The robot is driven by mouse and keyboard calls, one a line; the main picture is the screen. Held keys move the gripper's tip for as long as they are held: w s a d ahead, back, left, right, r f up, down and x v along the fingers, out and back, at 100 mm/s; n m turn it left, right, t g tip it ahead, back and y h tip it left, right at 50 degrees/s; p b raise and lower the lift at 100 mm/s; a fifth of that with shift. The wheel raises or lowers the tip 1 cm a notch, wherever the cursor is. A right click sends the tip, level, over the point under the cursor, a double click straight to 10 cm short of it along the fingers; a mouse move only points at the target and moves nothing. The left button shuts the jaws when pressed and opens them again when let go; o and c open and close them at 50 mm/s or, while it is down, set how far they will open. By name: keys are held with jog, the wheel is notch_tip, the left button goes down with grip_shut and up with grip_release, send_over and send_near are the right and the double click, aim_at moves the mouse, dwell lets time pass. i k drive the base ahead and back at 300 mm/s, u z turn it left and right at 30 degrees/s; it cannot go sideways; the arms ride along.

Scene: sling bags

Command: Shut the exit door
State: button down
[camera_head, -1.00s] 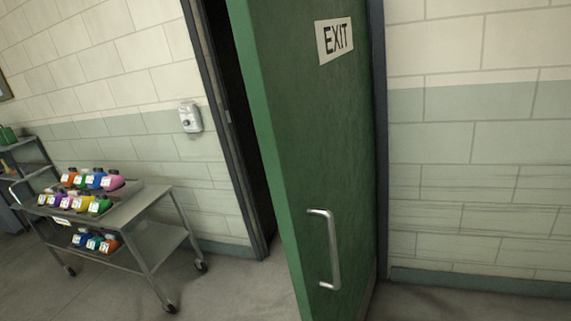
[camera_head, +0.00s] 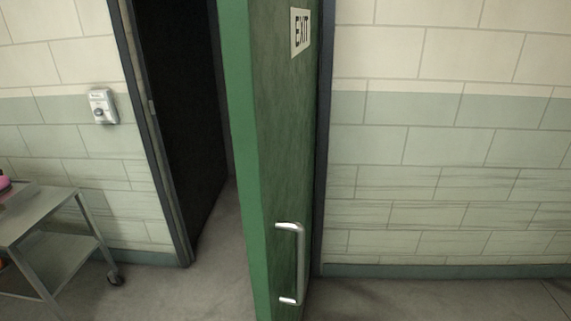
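The green exit door (camera_head: 283,160) stands open, swung out toward me, seen at a steep angle. Its hinge side is at the right, against the dark frame (camera_head: 322,150). Its free edge (camera_head: 238,150) is at the left and faces me. A white EXIT sign (camera_head: 300,33) is on its upper face. A silver bar handle (camera_head: 299,262) is mounted low on the same face. The dark doorway (camera_head: 180,110) shows to the left of the door. My gripper is not in view.
A grey metal cart (camera_head: 65,250) on wheels stands at the left, with a pink bottle (camera_head: 5,184) at the picture's edge. A white dispenser (camera_head: 103,106) hangs on the wall left of the doorway. The floor (camera_head: 440,300) at the right is clear.

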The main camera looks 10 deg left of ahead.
aim_at(269, 48)
jog(key=u, duration=0.1)
jog(key=i, duration=1)
jog(key=z, duration=0.1)
